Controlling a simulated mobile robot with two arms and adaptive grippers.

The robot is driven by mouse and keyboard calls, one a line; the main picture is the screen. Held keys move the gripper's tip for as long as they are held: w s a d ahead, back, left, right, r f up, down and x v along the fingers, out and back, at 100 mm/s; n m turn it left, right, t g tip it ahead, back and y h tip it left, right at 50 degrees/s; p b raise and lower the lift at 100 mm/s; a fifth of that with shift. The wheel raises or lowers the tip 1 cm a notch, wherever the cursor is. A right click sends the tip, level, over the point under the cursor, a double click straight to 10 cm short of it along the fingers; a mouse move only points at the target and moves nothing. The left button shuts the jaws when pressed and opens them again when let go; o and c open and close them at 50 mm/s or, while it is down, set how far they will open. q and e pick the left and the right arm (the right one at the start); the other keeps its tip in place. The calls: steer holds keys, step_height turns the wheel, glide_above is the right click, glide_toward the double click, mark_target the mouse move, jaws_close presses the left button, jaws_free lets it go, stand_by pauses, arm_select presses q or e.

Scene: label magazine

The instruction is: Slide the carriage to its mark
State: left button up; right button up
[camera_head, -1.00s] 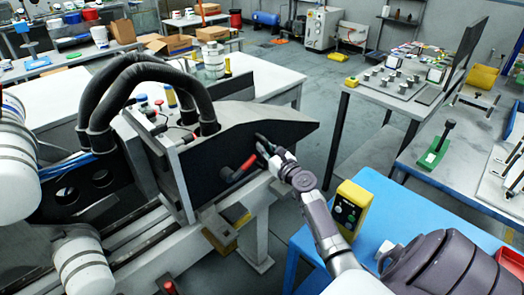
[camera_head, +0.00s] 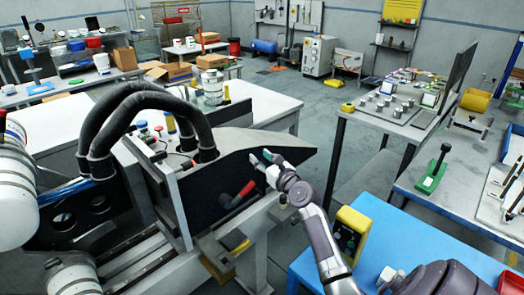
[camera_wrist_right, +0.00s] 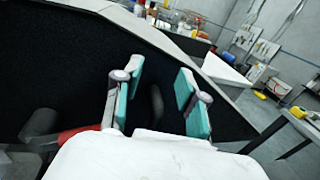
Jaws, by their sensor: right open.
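The carriage, as I take it, is the grey wedge-shaped housing with a black side panel (camera_head: 200,190) on a long rail bed (camera_head: 140,262). The panel also fills much of the right wrist view (camera_wrist_right: 70,60). A red lever (camera_head: 238,193) sticks out from the panel; its red part shows at lower left in the wrist view (camera_wrist_right: 78,132). My right gripper (camera_head: 266,158) is open at the panel's upper right part. In the wrist view its teal-padded fingers (camera_wrist_right: 160,95) stand apart, with a dark handle (camera_wrist_right: 156,105) seen between them; contact cannot be told. My left gripper is out of view. No mark is clearly identifiable.
Thick black hoses (camera_head: 150,95) arch over the housing. A yellow button box (camera_head: 350,235) stands on the blue table (camera_head: 405,240) beside my right arm. A grey bench with a green-based tool (camera_head: 433,172) is at right. Open floor (camera_head: 310,125) lies behind.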

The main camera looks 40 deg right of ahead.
steer(key=shift+r, duration=1.7)
